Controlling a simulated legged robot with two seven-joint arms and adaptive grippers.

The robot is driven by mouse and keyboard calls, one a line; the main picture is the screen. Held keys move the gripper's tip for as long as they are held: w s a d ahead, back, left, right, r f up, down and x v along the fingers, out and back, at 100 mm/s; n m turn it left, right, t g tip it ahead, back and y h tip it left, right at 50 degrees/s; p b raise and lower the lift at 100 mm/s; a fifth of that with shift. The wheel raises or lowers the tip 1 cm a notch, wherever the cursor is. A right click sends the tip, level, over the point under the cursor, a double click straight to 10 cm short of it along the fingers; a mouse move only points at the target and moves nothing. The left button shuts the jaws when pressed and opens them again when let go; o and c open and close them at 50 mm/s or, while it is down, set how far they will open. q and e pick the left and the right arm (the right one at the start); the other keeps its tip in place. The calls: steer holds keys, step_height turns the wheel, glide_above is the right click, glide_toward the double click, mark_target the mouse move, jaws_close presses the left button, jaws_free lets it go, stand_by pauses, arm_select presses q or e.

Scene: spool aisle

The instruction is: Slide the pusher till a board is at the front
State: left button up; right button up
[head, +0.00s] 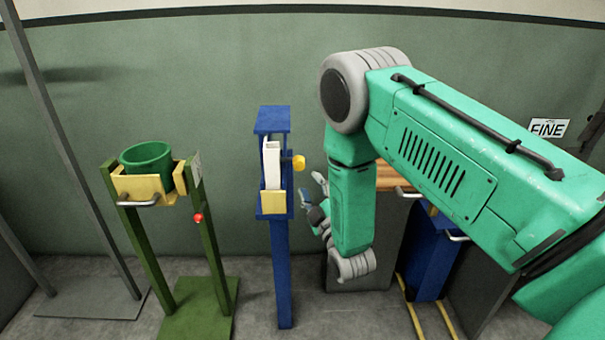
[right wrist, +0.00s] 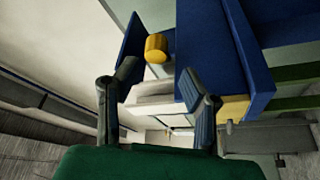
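A blue dispenser on a blue post (head: 281,270) stands in the middle of the head view. A white piece (head: 271,165), seemingly the board, stands upright in it above a yellow block (head: 272,203). A yellow knob (head: 299,162), seemingly the pusher's handle, sticks out on its right side. My right gripper (head: 311,188) is just right of the dispenser, below the knob. In the right wrist view its fingers (right wrist: 163,72) are apart with nothing gripped. The yellow knob (right wrist: 156,47) and white piece (right wrist: 155,98) show beyond them. My left gripper is out of view.
A green stand (head: 205,260) with a yellow tray and a green bucket (head: 146,163) is on the left. A blue cart (head: 432,255) and a grey cabinet (head: 345,285) are behind my right arm. Grey floor shows between the stands.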

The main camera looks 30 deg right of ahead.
steer(key=shift+v, duration=2.1)
steer(key=shift+a+f, duration=0.1)
steer(key=s+a+f+m+g+y, duration=0.25)
steer(key=s+f+g, duration=0.25)
steer(key=s+f, duration=0.3)
steer(key=s+a+f+m+g+y, duration=0.1)
steer(key=s+a+f+m+g, duration=0.35)
steer(key=f, duration=0.45)
steer(key=s+a+f+g, duration=0.1)
steer(key=s+g, duration=0.4)
steer(key=s, duration=0.5)
steer(key=s+a+f+m+g+y, duration=0.1)
steer(key=s+f+g, duration=0.2)
steer(key=s, duration=0.7)
steer(key=shift+a+m+g, duration=0.3)
steer(key=shift+g, duration=0.55)
